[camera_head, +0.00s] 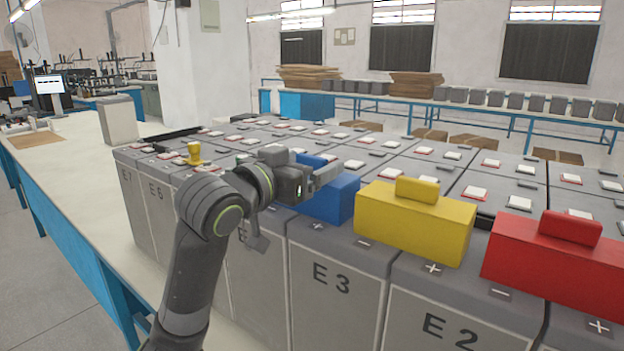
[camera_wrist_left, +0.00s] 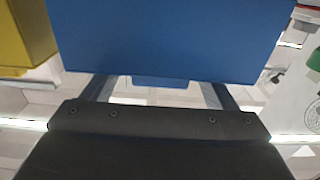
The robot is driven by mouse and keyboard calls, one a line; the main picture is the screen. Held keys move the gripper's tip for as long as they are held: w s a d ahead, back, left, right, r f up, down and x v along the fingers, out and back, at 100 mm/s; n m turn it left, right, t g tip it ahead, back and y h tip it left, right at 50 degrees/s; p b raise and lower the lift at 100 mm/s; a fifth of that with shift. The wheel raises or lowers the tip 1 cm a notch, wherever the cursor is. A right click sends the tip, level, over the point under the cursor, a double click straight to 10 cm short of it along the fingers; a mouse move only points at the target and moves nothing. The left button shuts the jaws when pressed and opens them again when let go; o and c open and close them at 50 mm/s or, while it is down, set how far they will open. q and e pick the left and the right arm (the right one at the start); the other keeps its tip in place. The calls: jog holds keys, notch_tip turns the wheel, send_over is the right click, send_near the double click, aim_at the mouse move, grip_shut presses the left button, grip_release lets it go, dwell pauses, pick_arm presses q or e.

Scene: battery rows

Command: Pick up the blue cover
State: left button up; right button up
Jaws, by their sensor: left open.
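The blue cover (camera_head: 333,200) sits on top of the battery row, above the E3 battery, left of the yellow cover. Its handle (camera_head: 312,160) is partly hidden behind my gripper. My left gripper (camera_head: 325,172) is open at the cover's handle. In the left wrist view the blue cover (camera_wrist_left: 170,40) fills the top, and its handle (camera_wrist_left: 160,82) shows between my two spread fingers (camera_wrist_left: 156,92). I cannot tell whether the fingers touch the handle. My right gripper is not in view.
The yellow cover (camera_head: 415,222) stands close to the right of the blue one, with the red cover (camera_head: 560,262) beyond it. A small yellow piece (camera_head: 195,154) stands on the batteries at left. Batteries (camera_head: 340,280) fill the table (camera_head: 75,225); its left part has bare room.

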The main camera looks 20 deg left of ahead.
pick_arm(q)
jog(key=shift+w+d, duration=0.2)
jog(key=shift+w, duration=0.5)
jog(key=c, duration=1.1)
